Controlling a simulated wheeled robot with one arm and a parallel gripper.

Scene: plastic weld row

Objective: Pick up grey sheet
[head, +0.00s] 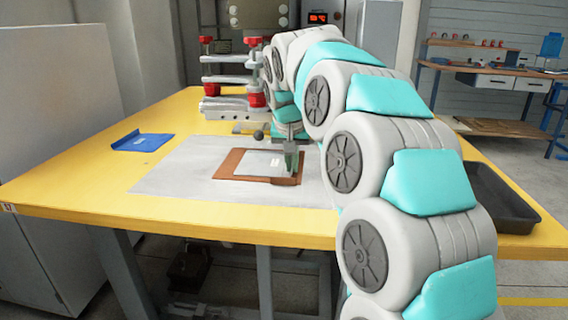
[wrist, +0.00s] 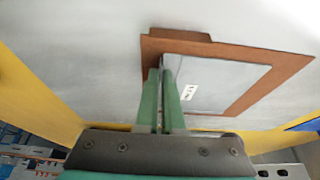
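The grey sheet (wrist: 225,80) lies flat inside a brown frame (wrist: 284,88), with a small white label on it. In the head view the grey sheet (head: 262,163) and the brown frame (head: 229,165) rest on a pale mat. My gripper (wrist: 161,72) has green fingers close together at the sheet's left edge in the wrist view, with the edge between them. It looks shut on that edge, though the contact is partly hidden by the fingers. In the head view my gripper (head: 291,172) is at the frame's right side, pointing down. No lift of the sheet shows.
The pale mat (head: 170,185) covers the middle of the yellow table (head: 60,192). A blue tray (head: 142,141) lies at the left. A press with red knobs (head: 225,80) stands behind. A black tray (head: 500,200) is at the right, partly behind my arm.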

